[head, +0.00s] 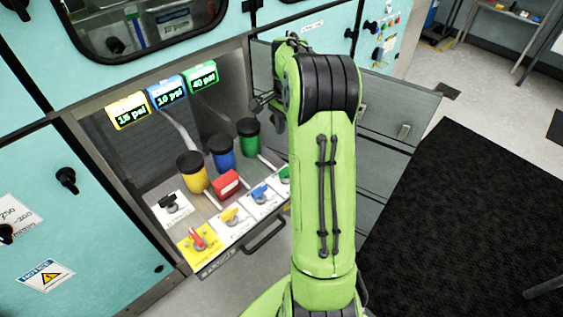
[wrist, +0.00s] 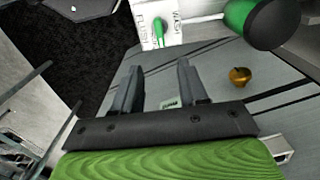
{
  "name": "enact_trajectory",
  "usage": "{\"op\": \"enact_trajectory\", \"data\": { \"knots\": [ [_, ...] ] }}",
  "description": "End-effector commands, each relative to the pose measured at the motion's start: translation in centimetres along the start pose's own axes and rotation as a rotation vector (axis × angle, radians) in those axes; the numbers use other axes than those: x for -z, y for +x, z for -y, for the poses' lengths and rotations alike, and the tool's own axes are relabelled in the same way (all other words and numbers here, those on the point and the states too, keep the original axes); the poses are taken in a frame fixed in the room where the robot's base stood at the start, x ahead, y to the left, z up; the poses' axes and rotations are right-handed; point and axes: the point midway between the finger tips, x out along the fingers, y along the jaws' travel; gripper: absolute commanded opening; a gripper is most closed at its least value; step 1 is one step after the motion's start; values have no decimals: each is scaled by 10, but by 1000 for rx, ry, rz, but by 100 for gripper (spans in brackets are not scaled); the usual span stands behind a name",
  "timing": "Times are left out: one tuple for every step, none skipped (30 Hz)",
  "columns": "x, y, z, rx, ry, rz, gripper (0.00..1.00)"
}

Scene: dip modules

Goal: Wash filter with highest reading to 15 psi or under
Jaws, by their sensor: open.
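Three displays show yellow 15 psi (head: 131,115), blue 10 psi (head: 170,95) and green 40 psi (head: 203,78), the highest. Below them stand the yellow filter (head: 192,175), blue filter (head: 222,155) and green filter (head: 248,139), all black-capped. The green filter also shows at the wrist view's upper right (wrist: 238,14). The green valve handle (head: 285,174) is partly hidden by my arm; in the wrist view this handle (wrist: 158,28) sits on a white plate with FLUSH lettering. My gripper (wrist: 158,66) is open and empty, its fingers pointing towards the handle without touching it.
A yellow handle (head: 230,214), blue handle (head: 259,192), black handle (head: 171,202) and red handle (head: 198,238) share the panel. A red block (head: 227,184) sits among the filters. A small golden round object (wrist: 240,77) is right of my fingers. Black matting (head: 455,220) lies right.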

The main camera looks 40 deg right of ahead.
Motion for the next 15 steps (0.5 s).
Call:
{"op": "enact_trajectory", "data": {
  "knots": [
    [0,11,0,-2,-1,2,43],
    [-1,18,-1,-3,-2,2,43],
    [-1,28,-1,-4,-2,2,43],
    [-1,36,-1,-4,-2,3,43],
    [-1,44,-1,-4,-3,3,43],
    [-1,55,-1,-5,-3,3,43],
    [-1,62,-1,-4,-4,2,43],
    [-1,70,-1,-4,-4,3,43],
    [-1,80,-1,-5,-5,3,43],
    [-1,88,-1,-4,-5,3,43],
    [-1,95,-1,-3,-5,3,43],
    [-1,105,-1,-3,-5,3,43],
    [-2,112,-1,-4,-6,3,43],
    [-2,118,-1,-4,-6,3,43],
    [-2,126,-1,-3,-6,2,43]
  ]
}}
